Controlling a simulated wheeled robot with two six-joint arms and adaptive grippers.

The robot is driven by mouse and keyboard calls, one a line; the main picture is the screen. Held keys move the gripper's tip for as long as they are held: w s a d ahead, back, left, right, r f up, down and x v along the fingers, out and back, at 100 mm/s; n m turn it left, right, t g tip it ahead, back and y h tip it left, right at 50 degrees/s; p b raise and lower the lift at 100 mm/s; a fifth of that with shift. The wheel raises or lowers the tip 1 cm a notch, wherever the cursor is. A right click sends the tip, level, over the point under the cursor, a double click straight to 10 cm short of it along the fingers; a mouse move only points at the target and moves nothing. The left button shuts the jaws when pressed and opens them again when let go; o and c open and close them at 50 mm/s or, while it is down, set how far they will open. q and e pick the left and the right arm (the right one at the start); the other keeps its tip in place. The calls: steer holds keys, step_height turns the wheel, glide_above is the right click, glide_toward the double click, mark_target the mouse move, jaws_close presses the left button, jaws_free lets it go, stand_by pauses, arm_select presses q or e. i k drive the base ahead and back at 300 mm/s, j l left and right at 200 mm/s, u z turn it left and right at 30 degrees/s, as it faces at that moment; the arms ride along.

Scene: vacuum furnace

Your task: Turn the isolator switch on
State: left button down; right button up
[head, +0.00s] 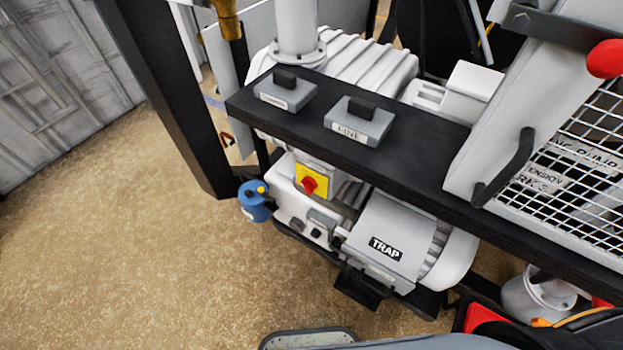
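The isolator switch (309,184) is a red rotary knob on a yellow square plate. It is on the white housing of the pump unit, below the black shelf rail, near the middle of the head view. Its face is tilted toward me and nothing covers it. The knob is too small to read its exact position. Neither of my grippers can be made out in the head view.
A black rail (410,160) carrying two grey boxes labelled, one reading FINE (358,122), runs above the switch. Brown floor (120,260) at left is clear.

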mark_target(309, 184)
steer(key=j+z, duration=0.55)
steer(key=z, duration=0.15)
steer(key=j+z, duration=0.35)
steer(key=j, duration=0.45)
steer(key=k+j+z, duration=0.1)
steer(key=j, duration=0.3)
steer(key=k+j, duration=0.1)
steer(key=j, duration=0.35)
steer(key=j+z, duration=0.15)
steer(key=j, duration=0.3)
steer(key=k+j, duration=0.15)
steer(key=j, duration=0.25)
steer(key=k+j+z, duration=0.1)
steer(key=j, duration=0.35)
